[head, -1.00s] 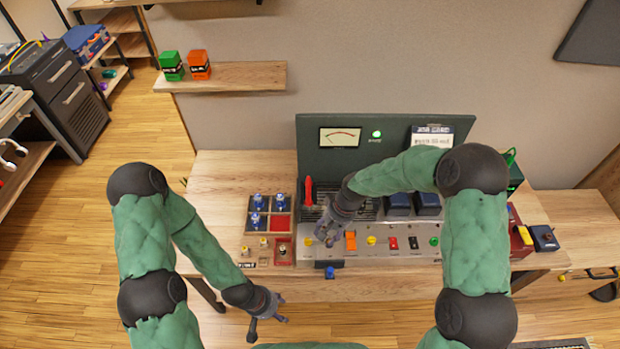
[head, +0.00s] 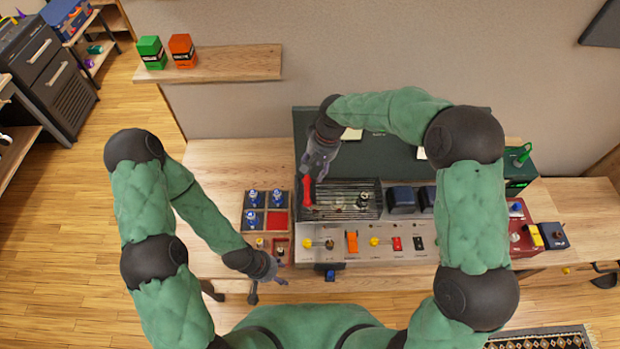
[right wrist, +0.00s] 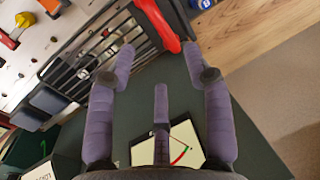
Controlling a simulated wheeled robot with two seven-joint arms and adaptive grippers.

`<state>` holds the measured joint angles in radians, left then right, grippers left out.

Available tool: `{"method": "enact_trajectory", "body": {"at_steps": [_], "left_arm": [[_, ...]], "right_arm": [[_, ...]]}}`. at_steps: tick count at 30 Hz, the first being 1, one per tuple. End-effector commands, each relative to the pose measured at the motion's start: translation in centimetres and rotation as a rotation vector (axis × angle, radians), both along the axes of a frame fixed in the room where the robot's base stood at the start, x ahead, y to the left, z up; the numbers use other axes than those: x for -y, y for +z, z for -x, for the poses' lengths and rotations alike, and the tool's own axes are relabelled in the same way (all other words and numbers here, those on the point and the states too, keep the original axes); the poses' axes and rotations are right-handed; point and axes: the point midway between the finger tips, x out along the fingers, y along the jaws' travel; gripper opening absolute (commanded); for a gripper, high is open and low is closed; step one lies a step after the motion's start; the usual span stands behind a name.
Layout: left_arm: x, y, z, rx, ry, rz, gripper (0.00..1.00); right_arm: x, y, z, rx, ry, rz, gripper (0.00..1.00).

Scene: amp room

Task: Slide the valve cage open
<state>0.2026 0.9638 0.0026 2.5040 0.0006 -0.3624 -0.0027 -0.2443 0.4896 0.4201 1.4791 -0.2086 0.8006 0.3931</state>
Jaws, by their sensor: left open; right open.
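The valve cage (head: 345,195) is a dark barred grille on the green amp, with small valves showing behind its bars. Its red handle (head: 307,193) stands at the cage's left end. My right gripper (head: 309,176) is open just above and behind the handle and partly overlaps it. In the right wrist view the red handle (right wrist: 158,25) lies between and just beyond the spread fingertips (right wrist: 158,48), and the cage bars (right wrist: 88,65) run off to the left. Contact cannot be told. My left gripper (head: 268,284) is open and empty at the table's front edge.
The control panel (head: 370,255) with coloured switches lies in front of the cage. Dark blue boxes (head: 402,199) stand to the cage's right. A divided tray (head: 278,222) of blue-topped parts sits left. The amp's meter (right wrist: 183,145) is behind.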

Motion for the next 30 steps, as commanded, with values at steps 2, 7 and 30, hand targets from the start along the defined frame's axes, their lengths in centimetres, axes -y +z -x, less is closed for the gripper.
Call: {"method": "enact_trajectory", "body": {"at_steps": [2,7,30], "left_arm": [[0.0,-0.1,0.0,0.0,0.0,0.0,0.52],[0.0,-0.1,0.0,0.001,0.0,0.0,0.52],[0.0,-0.2,-0.1,0.001,0.0,0.0,0.52]], "right_arm": [[-0.3,-1.7,0.1,-0.005,0.002,0.002,0.51],[-0.9,-4.6,0.1,-0.004,0.001,0.001,0.51],[-1.6,-8.2,0.0,0.0,0.0,0.0,0.23]]}}
